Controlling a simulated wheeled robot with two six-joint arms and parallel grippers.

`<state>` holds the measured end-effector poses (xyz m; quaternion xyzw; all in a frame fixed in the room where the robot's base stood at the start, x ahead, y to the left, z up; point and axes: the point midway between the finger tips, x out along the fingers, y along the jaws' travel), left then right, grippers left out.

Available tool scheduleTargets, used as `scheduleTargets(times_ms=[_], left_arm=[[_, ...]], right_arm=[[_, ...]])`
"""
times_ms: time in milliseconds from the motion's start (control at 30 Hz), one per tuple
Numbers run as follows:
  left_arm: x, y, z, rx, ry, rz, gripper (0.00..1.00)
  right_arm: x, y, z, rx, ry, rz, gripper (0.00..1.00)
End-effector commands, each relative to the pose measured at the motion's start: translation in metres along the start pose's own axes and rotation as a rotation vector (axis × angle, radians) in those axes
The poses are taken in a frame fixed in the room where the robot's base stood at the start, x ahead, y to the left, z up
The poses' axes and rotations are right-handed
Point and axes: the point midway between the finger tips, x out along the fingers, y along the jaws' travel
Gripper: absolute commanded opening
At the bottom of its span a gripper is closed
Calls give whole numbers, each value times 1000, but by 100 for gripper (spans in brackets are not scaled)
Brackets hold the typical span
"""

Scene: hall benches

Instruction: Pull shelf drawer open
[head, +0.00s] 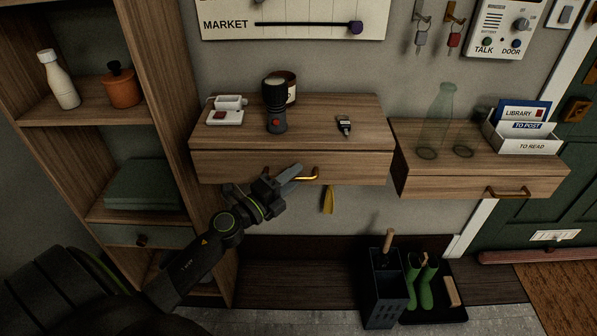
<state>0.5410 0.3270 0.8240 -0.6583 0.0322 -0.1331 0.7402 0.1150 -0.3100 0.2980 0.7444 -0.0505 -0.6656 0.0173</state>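A wooden wall shelf (357,108) in the middle has a drawer (220,165) in its front, and the drawer looks closed. Its brass handle (309,178) is partly hidden by my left gripper (290,178). The gripper reaches in from the lower left, with its fingers at the left part of the handle. I cannot tell whether they touch it or how far apart they are. A second wall shelf on the right has a drawer (450,187) with a brass handle (508,193). My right gripper is out of view.
A flashlight (276,108), a jar, a small white device (226,110) and a small dark item (345,126) stand on the middle shelf. A yellow tag (328,200) hangs below it. A tall bookcase (172,80) is close on the left. An umbrella stand (384,290) and green boots are below.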

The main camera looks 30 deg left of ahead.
Motion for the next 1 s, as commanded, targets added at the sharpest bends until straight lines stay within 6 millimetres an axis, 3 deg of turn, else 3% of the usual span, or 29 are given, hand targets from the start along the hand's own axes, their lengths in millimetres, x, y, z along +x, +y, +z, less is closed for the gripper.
scheduleTargets(times_ms=[167, 433, 767, 1000], left_arm=[[0, 0, 0, 0, 0, 0, 32], [0, 0, 0, 0, 0, 0, 0], [-2, 0, -2, -1, 0, 1, 0], [-34, -9, -34, -10, 0, 4, 0]], right_arm=[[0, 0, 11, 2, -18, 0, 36], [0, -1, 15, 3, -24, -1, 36], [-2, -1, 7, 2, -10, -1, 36], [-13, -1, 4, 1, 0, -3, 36]])
